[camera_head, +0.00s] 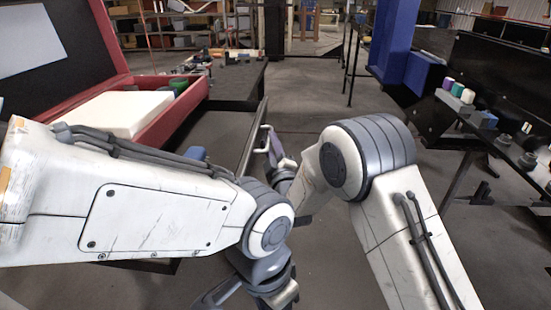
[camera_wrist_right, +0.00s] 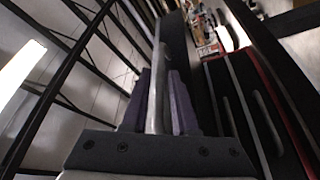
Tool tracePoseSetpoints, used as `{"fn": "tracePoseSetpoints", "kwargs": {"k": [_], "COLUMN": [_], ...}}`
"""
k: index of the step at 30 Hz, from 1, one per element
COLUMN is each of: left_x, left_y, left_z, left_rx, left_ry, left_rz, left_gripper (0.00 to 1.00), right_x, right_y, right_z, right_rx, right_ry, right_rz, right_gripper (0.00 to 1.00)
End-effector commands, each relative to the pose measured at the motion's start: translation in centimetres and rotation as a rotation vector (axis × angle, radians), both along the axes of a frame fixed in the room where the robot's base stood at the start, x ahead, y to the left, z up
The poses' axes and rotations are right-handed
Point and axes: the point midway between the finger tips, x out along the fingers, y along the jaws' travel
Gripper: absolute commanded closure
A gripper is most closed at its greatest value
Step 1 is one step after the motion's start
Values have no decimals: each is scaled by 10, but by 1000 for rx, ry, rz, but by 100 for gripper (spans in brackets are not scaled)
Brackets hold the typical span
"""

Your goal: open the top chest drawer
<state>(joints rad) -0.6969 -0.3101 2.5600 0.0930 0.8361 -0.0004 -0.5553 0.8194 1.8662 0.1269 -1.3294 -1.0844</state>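The red chest (camera_head: 184,117) stands at the left in the head view with its lid raised. Its top drawer stands out from the body; its dark front panel (camera_head: 252,138) is seen nearly edge-on. The grey drawer handle (camera_wrist_right: 156,90) runs between the purple fingers of my right gripper (camera_wrist_right: 158,105), which look closed on it. In the head view the right gripper (camera_head: 277,149) shows only in part beside the handle. My left arm crosses the lower left and hides part of the drawer. I do not see its gripper fingers.
A white block (camera_head: 123,111) lies inside the chest's top. A lower drawer handle (camera_wrist_right: 233,108) shows on the chest front. A dark workbench (camera_head: 232,82) stands behind. At the right, a dark bench holds several small coloured things (camera_head: 457,90). The floor between is open.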

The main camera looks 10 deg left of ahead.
Motion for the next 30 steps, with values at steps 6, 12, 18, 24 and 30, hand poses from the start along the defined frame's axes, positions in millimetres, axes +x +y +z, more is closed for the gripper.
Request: {"fn": "tracePoseSetpoints", "kwargs": {"k": [6, 12, 18, 24, 30], "left_x": [0, 0, 0, 0, 0], "left_y": [0, 0, 0, 0, 0], "left_z": [-18, -26, -28, -28, -28], "left_rx": [0, 0, 0, 0, 0], "left_ry": [0, 0, 0, 0, 0], "left_rz": [0, 0, 0, 0, 0], "left_gripper": [50, 50, 50, 50, 50], "right_x": [-39, -65, -75, -75, -76], "right_y": [-17, -29, -34, -34, -31], "right_z": [-13, -18, -18, -18, -19], "right_rx": [-1, 0, 0, 0, 9], "right_ry": [3, 3, 1, 1, 64], "right_rz": [1, 2, 2, 2, 16], "right_gripper": [73, 73, 73, 73, 73]}}
